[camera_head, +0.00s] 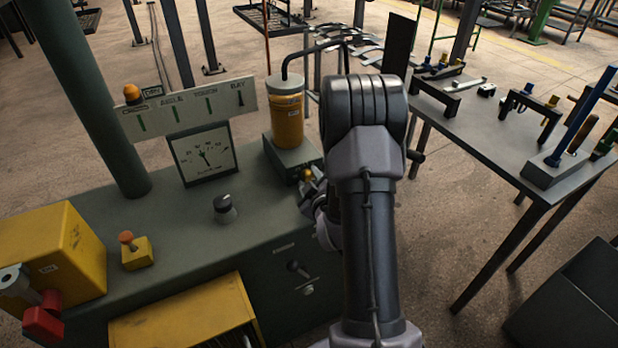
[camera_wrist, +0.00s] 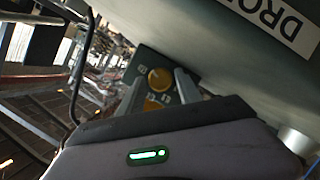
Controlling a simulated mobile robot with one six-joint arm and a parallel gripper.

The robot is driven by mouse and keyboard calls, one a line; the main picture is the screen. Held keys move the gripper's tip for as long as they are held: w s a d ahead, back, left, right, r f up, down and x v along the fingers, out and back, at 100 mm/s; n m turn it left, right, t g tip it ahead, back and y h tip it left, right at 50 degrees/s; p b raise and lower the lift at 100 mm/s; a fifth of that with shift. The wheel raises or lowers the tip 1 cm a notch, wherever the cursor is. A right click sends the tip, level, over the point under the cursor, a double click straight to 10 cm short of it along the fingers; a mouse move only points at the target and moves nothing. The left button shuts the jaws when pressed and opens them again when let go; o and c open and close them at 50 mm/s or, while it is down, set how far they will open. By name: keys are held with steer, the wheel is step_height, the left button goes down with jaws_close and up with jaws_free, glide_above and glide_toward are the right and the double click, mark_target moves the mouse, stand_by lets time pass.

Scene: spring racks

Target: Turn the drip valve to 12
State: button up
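The drip valve appears to be the brass knob (camera_head: 307,174) on the front of a dark green box (camera_head: 284,153) under the yellow oil cylinder. In the wrist view the round yellow knob (camera_wrist: 160,78) sits on a dark plate with small pale marks, too small to read surely. My gripper (camera_head: 311,188) is close in front of it. In the wrist view my gripper's two grey fingers (camera_wrist: 161,88) stand apart, one on each side of the knob, with gaps showing. A second yellow patch shows lower between the fingers. My arm hides part of the bench's right end.
The yellow oil cylinder (camera_head: 287,116) stands on the green bench (camera_head: 185,262). A dial gauge (camera_head: 204,154), a black knob (camera_head: 224,207) and a yellow box with an orange button (camera_head: 136,252) are to the left. A table with tools (camera_head: 500,150) stands right.

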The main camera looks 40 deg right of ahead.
jaws_close()
steer(key=m+y, duration=0.2)
steer(key=m, duration=0.1)
steer(key=shift+d+r, duration=0.1)
steer(key=shift+d, duration=0.05)
jaws_free()
steer(key=shift+w, duration=0.1)
